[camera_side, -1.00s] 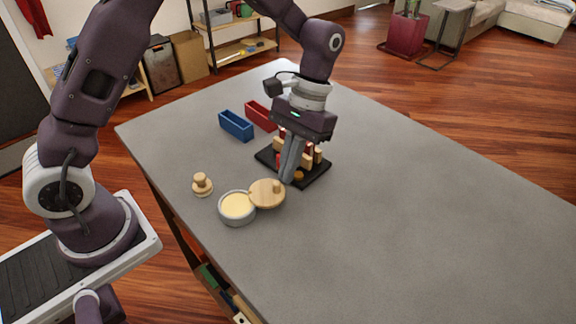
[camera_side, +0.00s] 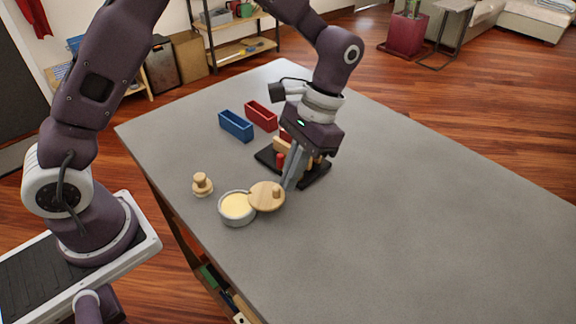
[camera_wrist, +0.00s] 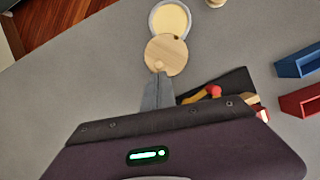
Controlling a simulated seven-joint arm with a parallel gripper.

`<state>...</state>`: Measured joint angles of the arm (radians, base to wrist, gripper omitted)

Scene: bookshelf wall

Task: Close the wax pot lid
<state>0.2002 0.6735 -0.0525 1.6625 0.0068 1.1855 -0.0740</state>
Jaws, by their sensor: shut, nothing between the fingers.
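The wax pot (camera_side: 237,211) is a round grey pot with pale yellow wax, standing on the table. Its wooden lid (camera_side: 262,197) with a small knob is swung out to the right of the pot, so the wax is uncovered. In the wrist view the pot (camera_wrist: 170,19) is at the top, with the lid (camera_wrist: 166,56) just below it. My gripper (camera_side: 289,186) is shut and empty, its fingers tilted, tips close to the lid's right side. In the wrist view the fingertips (camera_wrist: 158,76) reach the lid's lower edge; I cannot tell whether they touch.
A black board (camera_side: 316,176) with wooden and red pieces lies right behind my fingers. A blue bin (camera_side: 236,126) and a red bin (camera_side: 261,115) stand behind it. A wooden knobbed piece (camera_side: 202,185) stands left of the pot. The table's right side is clear.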

